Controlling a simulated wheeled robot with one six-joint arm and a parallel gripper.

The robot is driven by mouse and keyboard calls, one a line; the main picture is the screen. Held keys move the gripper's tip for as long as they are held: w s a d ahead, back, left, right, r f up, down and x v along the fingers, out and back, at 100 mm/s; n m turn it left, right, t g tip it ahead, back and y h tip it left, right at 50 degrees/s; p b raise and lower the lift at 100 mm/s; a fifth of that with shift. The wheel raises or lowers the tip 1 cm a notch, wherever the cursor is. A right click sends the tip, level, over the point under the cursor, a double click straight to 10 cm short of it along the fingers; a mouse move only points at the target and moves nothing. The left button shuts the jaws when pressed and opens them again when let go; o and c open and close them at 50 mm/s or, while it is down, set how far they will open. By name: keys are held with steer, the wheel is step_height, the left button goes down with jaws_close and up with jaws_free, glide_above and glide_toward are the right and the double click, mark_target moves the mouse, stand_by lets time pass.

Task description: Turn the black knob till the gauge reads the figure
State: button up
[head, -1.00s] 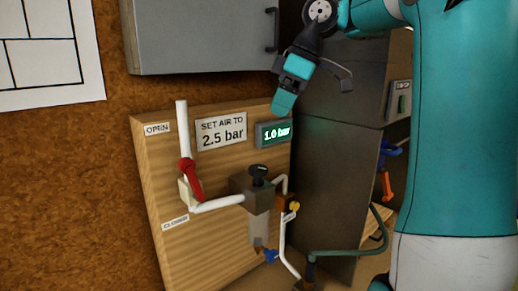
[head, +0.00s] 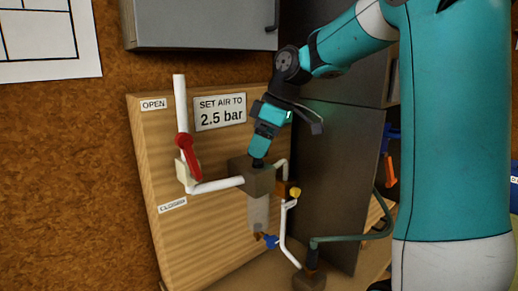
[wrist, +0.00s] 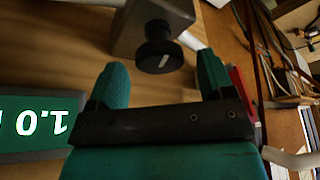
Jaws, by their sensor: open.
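The black knob (wrist: 158,48) sits on a grey-brown regulator block (wrist: 135,20); in the head view my gripper mostly covers it. My gripper (head: 260,152) is just above the block (head: 252,178) in that view. In the wrist view my gripper (wrist: 161,74) is open, one green finger on each side of the knob, with a gap showing on both sides. The gauge (wrist: 40,124) shows upside down there and reads 1.0; the head view has it almost wholly hidden behind my gripper. A sign (head: 220,112) says SET AIR TO 2.5 bar.
A red lever (head: 188,155) stands on the white pipe left of the block, between OPEN and CLOSED labels. A yellow knob (head: 295,192) and blue valve (head: 270,241) are close right and below. A grey cabinet (head: 200,22) hangs above.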

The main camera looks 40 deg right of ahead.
steer(key=shift+w+a+f, duration=0.15)
steer(key=shift+f, duration=0.4)
steer(key=c, duration=0.9)
steer(key=shift+m, duration=0.3)
